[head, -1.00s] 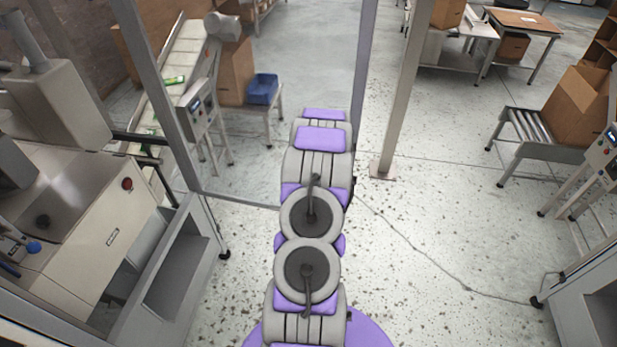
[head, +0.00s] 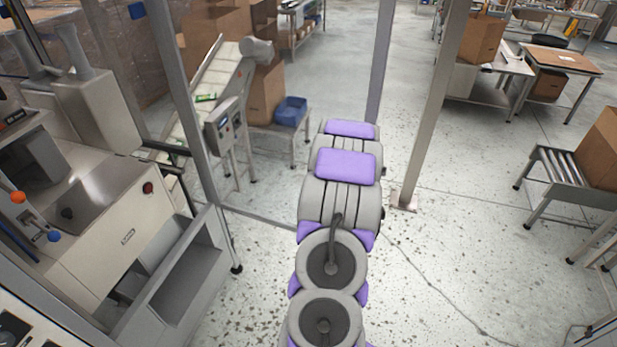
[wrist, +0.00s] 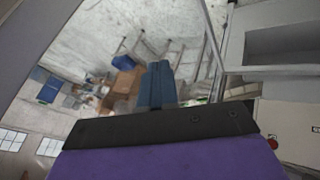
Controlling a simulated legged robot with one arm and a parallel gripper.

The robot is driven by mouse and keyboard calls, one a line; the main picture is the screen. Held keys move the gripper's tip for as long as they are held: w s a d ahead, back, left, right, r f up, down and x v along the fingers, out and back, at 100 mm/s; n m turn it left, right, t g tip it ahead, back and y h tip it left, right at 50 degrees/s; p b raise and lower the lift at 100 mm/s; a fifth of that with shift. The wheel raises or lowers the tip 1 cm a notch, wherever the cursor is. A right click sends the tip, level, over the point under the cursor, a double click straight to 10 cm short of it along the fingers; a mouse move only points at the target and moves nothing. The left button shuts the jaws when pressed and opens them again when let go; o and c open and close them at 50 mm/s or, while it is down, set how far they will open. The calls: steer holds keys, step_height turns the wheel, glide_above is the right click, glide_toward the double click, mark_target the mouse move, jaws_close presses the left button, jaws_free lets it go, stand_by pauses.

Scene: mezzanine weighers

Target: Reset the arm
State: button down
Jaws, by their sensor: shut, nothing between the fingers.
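My gripper (wrist: 157,86) shows in the wrist view as two blue-grey fingers lying together at the middle of the picture. It is shut and nothing shows between the fingers. Beyond it, far off, are the floor, boxes and a conveyor, tilted in the picture. In the head view my arm reaches forward through the middle of the picture in grey and purple segments. The fingers themselves do not show in the head view.
A beige machine (head: 120,235) stands close on the left. Metal posts (head: 432,110) rise near my arm. A blue bin (head: 291,111) sits on a stand behind the glass. A roller table (head: 560,178) with a cardboard box (head: 603,150) is at right. Floor between is clear.

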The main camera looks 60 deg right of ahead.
steer(key=w+a+r+g+y+b, duration=0.1)
steer(key=w+a+r+b, duration=0.2)
steer(key=a, duration=0.5)
steer(key=w+a+r+y+b, duration=0.1)
steer(key=w+a+b, duration=0.3)
steer(key=w+a, duration=0.3)
steer(key=s+a+r+g+y+b, duration=0.15)
steer(key=a+b, duration=0.35)
steer(key=a, duration=1.3)
steer(key=s+a+f+n+g+y+b, duration=0.1)
steer(key=s+a+b, duration=0.3)
steer(key=s+a, duration=0.5)
steer(key=s+a+f+n+g+y+b, duration=0.1)
steer(key=s+a+b, duration=0.4)
steer(key=s+a, duration=0.5)
steer(key=a+f+g, duration=0.1)
steer(key=a, duration=0.5)
steer(key=shift+a+f+y, duration=0.2)
steer(key=shift+a+y, duration=0.1)
steer(key=shift+y, duration=0.05)
